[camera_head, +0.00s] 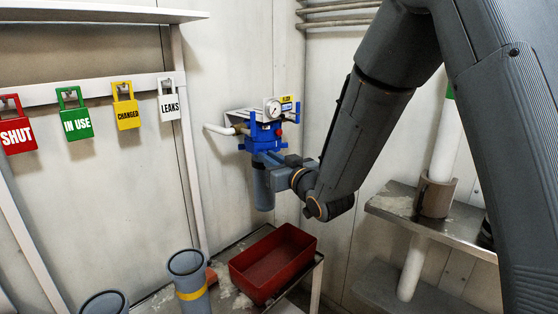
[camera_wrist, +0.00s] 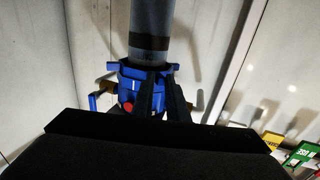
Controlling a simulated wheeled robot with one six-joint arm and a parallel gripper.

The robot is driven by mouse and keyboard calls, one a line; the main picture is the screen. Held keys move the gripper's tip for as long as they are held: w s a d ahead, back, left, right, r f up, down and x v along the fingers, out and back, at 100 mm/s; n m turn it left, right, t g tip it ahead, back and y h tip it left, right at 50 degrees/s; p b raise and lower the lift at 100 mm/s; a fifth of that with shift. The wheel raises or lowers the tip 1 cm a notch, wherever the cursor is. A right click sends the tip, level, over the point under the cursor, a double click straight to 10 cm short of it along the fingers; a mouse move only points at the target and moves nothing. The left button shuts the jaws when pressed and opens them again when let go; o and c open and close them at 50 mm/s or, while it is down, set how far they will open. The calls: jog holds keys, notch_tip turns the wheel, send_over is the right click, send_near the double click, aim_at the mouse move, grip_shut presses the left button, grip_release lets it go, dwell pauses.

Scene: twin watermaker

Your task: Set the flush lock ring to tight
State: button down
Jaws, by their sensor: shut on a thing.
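A blue filter head (camera_head: 262,133) with a round gauge (camera_head: 273,108) is mounted on the back wall, with a dark grey bowl (camera_head: 263,190) hanging below it. The blue lock ring (camera_wrist: 127,73) sits around the top of the bowl, which shows above it in the wrist view (camera_wrist: 151,30). My gripper (camera_head: 268,159) reaches in from the right at the ring's height. In the wrist view its dark fingers (camera_wrist: 160,84) are shut at the ring and cover part of it. The ring's mark or setting cannot be read.
Padlock-shaped tags hang at left: red SHUT (camera_head: 17,132), green IN USE (camera_head: 76,123), yellow CHANGED (camera_head: 127,114), white LEAKS (camera_head: 169,107). A red tray (camera_head: 246,284) stands on the bench below. A grey canister with a yellow band (camera_head: 190,293) stands left of it. A metal shelf (camera_head: 455,229) is at right.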

jog(key=shift+s+a+r, duration=0.1)
jog(key=shift+s+a, duration=0.05)
jog(key=shift+a, duration=0.4)
jog(key=c, duration=2.1)
grip_release()
jog(key=shift+o, duration=1.3)
jog(key=shift+s+a+r, duration=0.1)
jog(key=shift+s+a, duration=0.05)
jog(key=shift+a, duration=0.05)
jog(key=shift+d, duration=0.1)
jog(key=shift+d, duration=0.1)
jog(key=b+v, duration=0.1)
jog(key=v, duration=0.7)
jog(key=shift+d, duration=0.1)
